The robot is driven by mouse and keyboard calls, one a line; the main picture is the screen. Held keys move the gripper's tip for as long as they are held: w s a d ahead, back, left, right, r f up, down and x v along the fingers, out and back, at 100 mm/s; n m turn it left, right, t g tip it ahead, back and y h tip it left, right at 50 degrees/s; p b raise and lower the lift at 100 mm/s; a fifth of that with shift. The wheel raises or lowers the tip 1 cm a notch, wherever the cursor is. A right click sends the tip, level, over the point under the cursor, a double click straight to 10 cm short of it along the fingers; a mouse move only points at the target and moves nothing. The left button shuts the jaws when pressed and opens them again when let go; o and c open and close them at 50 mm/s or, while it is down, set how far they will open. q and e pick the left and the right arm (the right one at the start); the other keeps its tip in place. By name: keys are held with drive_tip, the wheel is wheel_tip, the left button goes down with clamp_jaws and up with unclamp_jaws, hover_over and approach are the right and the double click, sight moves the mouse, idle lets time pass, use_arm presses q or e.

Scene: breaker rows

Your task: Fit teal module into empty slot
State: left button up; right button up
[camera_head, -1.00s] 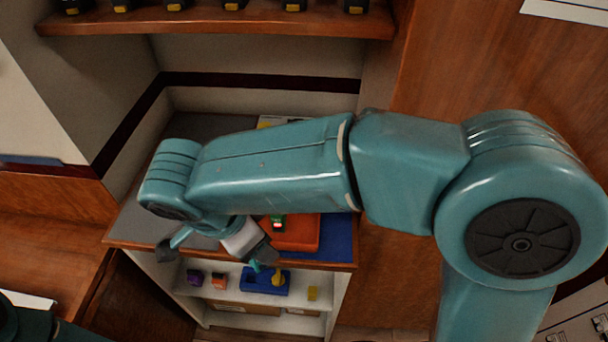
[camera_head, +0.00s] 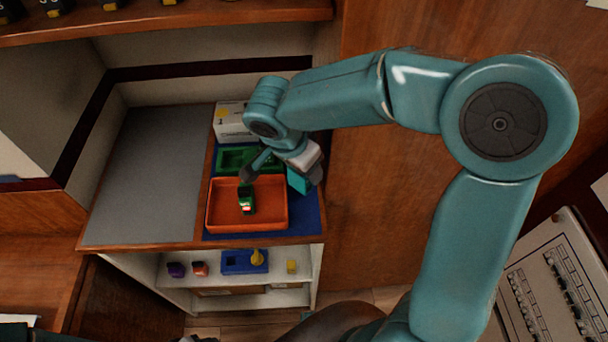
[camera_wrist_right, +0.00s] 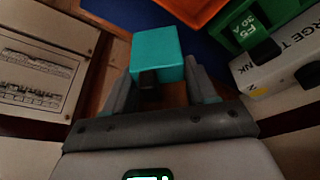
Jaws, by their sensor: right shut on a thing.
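The teal module (camera_head: 299,182) is a small block held in my right gripper (camera_head: 283,177), above the right part of the counter near the orange tray. In the right wrist view the teal module (camera_wrist_right: 157,55) sits between the two dark fingers of my right gripper (camera_wrist_right: 160,88), with a dark square part on its near face. A green holder (camera_head: 268,157) with dark recesses lies behind the orange tray, partly hidden by my gripper. I cannot tell which opening is the empty slot. My left gripper is not in view.
The orange tray (camera_head: 278,222) holds a green labelled module (camera_head: 246,203). A white box (camera_head: 231,127) stands behind. The grey mat (camera_head: 140,185) is clear. Below, a shelf carries a blue tray (camera_head: 236,263) and small blocks. A panel with breaker rows (camera_head: 535,285) is at lower right.

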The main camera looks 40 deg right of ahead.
sight(305, 178)
wheel_tip(305, 178, down, 4)
drive_tip(key=shift+s+d+p, duration=0.1)
drive_tip(key=shift+d+p, duration=0.05)
drive_tip(key=shift+p, duration=0.2)
drive_tip(key=shift+f, duration=0.3)
drive_tip(key=shift+f+b, duration=0.15)
drive_tip(key=shift+b, duration=0.15)
drive_tip(key=o, duration=0.8)
